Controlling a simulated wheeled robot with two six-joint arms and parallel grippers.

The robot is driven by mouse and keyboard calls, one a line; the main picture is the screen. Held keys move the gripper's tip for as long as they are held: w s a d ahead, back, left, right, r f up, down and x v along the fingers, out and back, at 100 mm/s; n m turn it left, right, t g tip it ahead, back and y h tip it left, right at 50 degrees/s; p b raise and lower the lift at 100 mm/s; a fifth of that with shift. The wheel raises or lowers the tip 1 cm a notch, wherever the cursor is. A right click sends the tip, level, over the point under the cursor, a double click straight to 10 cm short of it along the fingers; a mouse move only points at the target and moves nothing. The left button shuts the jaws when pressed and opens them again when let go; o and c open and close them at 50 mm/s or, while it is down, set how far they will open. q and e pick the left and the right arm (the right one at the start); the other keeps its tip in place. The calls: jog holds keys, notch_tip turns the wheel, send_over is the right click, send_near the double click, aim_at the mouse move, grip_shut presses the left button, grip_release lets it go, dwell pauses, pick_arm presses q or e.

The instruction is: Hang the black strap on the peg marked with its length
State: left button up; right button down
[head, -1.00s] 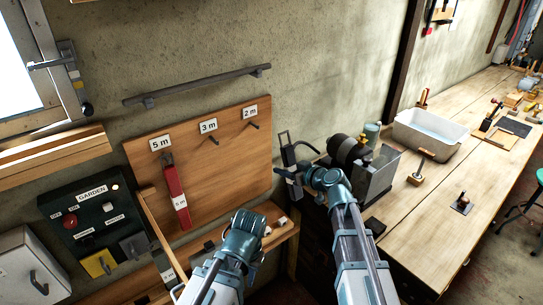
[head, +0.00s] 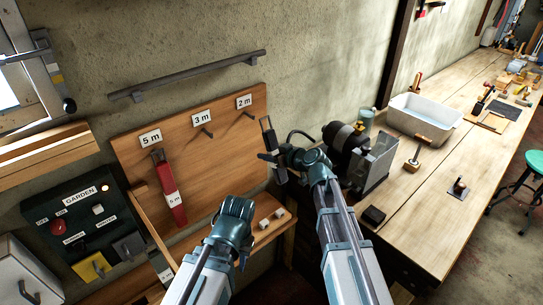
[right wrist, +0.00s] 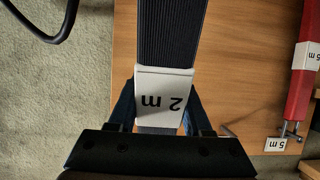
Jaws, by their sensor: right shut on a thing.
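My right gripper (head: 277,160) is shut on the black strap (head: 267,137), just right of the peg board (head: 222,152). In the right wrist view, the black strap (right wrist: 172,35) has a white tag (right wrist: 163,95) reading "2 m" upside down between the fingers. The board has signs for 5 m (head: 150,138), 3 m (head: 202,118) and 2 m (head: 244,101). The 2 m peg (head: 249,115) and 3 m peg (head: 208,133) are bare. A red strap (head: 167,178) tagged 5 m hangs under the 5 m sign. My left gripper (head: 233,212) is low before the board; its fingers are unclear.
A wall rail (head: 190,75) runs above the board. A small shelf (head: 239,245) with white blocks lies below it. A dark GARDEN panel (head: 85,225) is at left. A machine (head: 350,145) and a white tub (head: 425,112) stand on the right bench (head: 440,185).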

aim_at(276, 150)
jog(key=shift+w+a+r+b+x, duration=0.1)
jog(key=shift+r+b+x, duration=0.2)
jog(key=shift+x, duration=1.05)
jog(key=shift+w+a+r+b+x, duration=0.15)
jog(key=shift+r+x, duration=0.15)
jog(key=shift+x, duration=1)
jog(key=shift+w+r+b+x, duration=0.1)
jog(key=shift+r+b+x, duration=0.2)
jog(key=shift+x, duration=1.05)
jog(key=shift+c, duration=1.3)
grip_release()
jog(key=p+v, duration=0.5)
jog(key=v, duration=0.9)
jog(key=shift+f+p, duration=0.1)
jog(key=shift+p, duration=0.25)
